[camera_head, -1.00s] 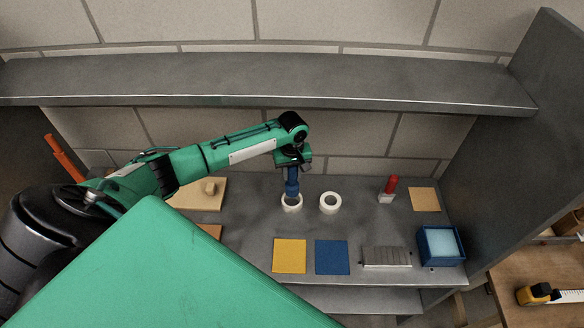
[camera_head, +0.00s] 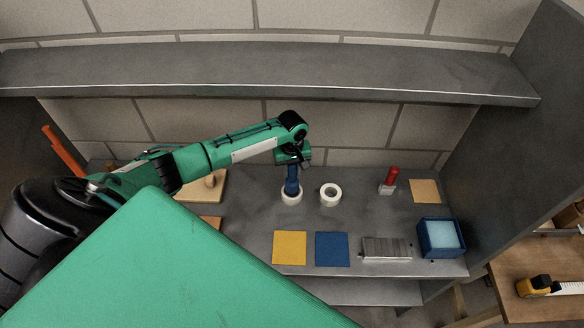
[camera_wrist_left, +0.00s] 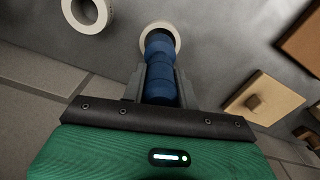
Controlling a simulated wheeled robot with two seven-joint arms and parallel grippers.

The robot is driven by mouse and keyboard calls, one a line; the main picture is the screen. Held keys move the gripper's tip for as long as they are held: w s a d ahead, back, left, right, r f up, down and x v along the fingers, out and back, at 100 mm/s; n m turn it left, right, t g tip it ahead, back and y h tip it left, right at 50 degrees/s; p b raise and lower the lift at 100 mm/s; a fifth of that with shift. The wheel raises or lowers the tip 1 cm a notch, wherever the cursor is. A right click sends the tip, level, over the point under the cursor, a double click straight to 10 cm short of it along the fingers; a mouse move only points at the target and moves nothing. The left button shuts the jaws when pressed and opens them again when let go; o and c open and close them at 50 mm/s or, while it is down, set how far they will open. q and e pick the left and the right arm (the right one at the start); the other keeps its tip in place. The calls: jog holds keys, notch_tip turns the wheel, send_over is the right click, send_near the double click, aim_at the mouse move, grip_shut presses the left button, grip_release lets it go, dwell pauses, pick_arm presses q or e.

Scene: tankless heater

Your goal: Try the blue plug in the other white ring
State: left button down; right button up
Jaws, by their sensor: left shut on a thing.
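The blue plug (camera_head: 292,183) is upright, with its lower end at the left white ring (camera_head: 291,201). My left gripper (camera_head: 292,166) is shut on the plug from above. In the left wrist view the plug (camera_wrist_left: 160,76) points into the opening of that ring (camera_wrist_left: 174,34); its tip is hidden, so I cannot tell how deep it sits. The other white ring (camera_head: 323,198) lies just right on the grey bench, its opening empty. It also shows at the top left of the left wrist view (camera_wrist_left: 71,18). My right gripper is not in view.
A yellow square (camera_head: 289,248), a blue square (camera_head: 331,249) and a ribbed metal plate (camera_head: 386,249) lie along the front. A grey shelf (camera_head: 270,75) spans above the arm.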

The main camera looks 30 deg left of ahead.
aim_at(292, 178)
pick_arm(q)
jog(key=shift+f, duration=0.75)
jog(key=shift+f+b, duration=0.5)
jog(key=shift+f, duration=1.15)
dwell(0.9)
jog(key=shift+r, duration=0.2)
jog(key=shift+r+p, duration=0.85)
jog(key=shift+p, duration=0.2)
dwell(0.5)
